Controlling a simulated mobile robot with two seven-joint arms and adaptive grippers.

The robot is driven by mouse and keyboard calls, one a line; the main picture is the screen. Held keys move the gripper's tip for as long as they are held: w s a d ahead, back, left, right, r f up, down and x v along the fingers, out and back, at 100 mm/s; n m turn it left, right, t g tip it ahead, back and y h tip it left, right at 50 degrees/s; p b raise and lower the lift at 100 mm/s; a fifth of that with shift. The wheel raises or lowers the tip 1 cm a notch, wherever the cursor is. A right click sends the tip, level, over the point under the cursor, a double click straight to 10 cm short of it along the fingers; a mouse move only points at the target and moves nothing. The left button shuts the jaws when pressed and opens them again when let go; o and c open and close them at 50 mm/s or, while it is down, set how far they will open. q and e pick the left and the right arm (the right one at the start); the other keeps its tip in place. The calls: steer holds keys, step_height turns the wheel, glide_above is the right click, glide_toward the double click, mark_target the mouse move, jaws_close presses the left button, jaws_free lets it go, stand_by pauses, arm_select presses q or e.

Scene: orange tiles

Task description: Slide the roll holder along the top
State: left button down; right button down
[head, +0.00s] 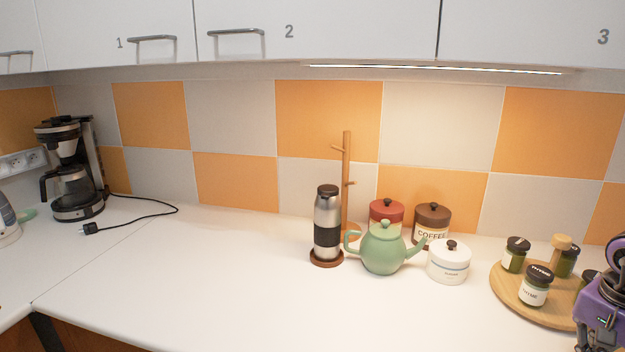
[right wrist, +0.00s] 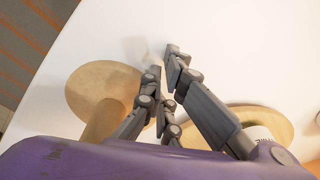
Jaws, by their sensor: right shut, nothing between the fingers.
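A pale wooden roll holder shows in the right wrist view as a round base (right wrist: 88,82) with a thick post (right wrist: 103,122) tilted by the view. No roll shows on it. I cannot make it out in the head view. My right gripper (right wrist: 163,62) has its grey fingers together and empty, over the white counter just right of the base; whether they touch it I cannot tell. In the head view only part of my purple right arm (head: 604,308) shows at the right edge. My left gripper is not in view.
A wooden turntable (head: 508,299) with several jars stands beside my right arm. A white canister (head: 448,264), green teapot (head: 384,250), steel flask (head: 327,225) and wooden peg stand (head: 347,170) are farther left. The counter's left middle (head: 190,275) is clear. Cabinets hang above.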

steer(key=shift+s+d+p, duration=0.15)
steer(key=shift+d, duration=1.05)
steer(key=shift+s+d+p, duration=0.1)
steer(key=shift+d+p, duration=0.05)
steer(key=shift+d, duration=1.05)
steer(key=shift+s+d, duration=0.15)
steer(key=shift+d, duration=1.35)
steer(key=shift+s+d+f, duration=0.1)
steer(key=shift+d, duration=1.35)
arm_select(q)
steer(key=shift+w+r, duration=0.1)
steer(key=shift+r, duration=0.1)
arm_select(e)
steer(key=shift+s+d, duration=0.1)
steer(key=shift+d, duration=1.35)
